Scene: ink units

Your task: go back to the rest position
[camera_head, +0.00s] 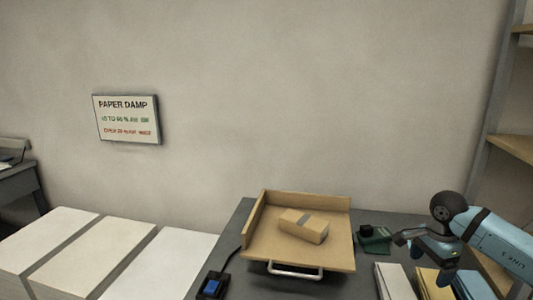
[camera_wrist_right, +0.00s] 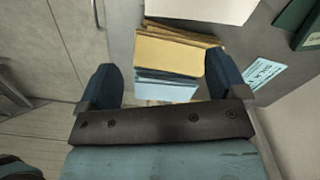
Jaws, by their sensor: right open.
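My right gripper (camera_head: 443,262) is at the right of the head view, above the stacks at the table's right end. In the right wrist view my right gripper (camera_wrist_right: 162,88) has its two blue fingers wide apart with nothing between them touching. Below it lie a tan paper stack (camera_wrist_right: 170,52) and a light blue stack (camera_wrist_right: 166,90). My left gripper does not show in either view.
A tan wooden tray (camera_head: 285,251) holds a cardboard box (camera_head: 303,226) on the dark table (camera_head: 232,235). A blue-buttoned switch (camera_head: 212,287) is at its left. A green device (camera_head: 374,240) stands beside the tray. Large paper stacks (camera_head: 98,258) stand left. A shelf rises at far right.

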